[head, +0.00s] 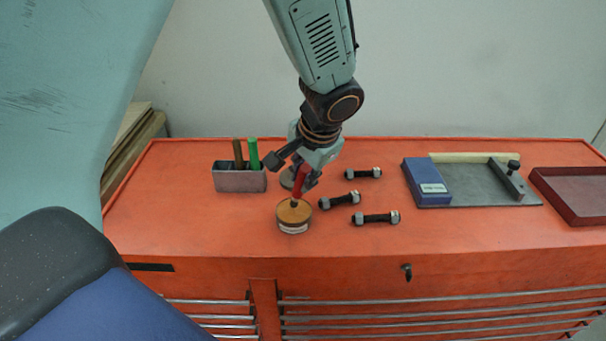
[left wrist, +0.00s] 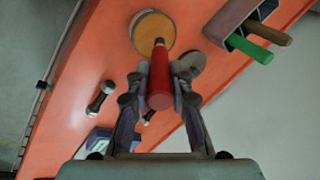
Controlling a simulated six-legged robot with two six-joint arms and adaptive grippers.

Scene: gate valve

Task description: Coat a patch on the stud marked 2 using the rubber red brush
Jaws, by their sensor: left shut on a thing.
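My left gripper (head: 304,176) is shut on the red brush (head: 300,187), which points down over the round tin (head: 294,226). The tin holds an orange-brown substance. The brush's dark lower end overlaps the tin's opening; I cannot tell if it touches the contents. In the left wrist view the red brush handle (left wrist: 160,92) sits between the fingers, with the tin (left wrist: 148,30) beyond it. Three dark studs with grey nuts lie right of the tin: a back one (head: 363,174), a middle one (head: 340,200) and a front one (head: 376,218). Their number marks are not readable. My right gripper is not in view.
A grey holder (head: 240,182) with brown and green handles stands left. A round lid (head: 287,181) lies behind the tin, partly hidden. A blue box (head: 427,183) and grey plate (head: 480,189) are right, beside a dark red tray (head: 556,203). The orange top's front left is clear.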

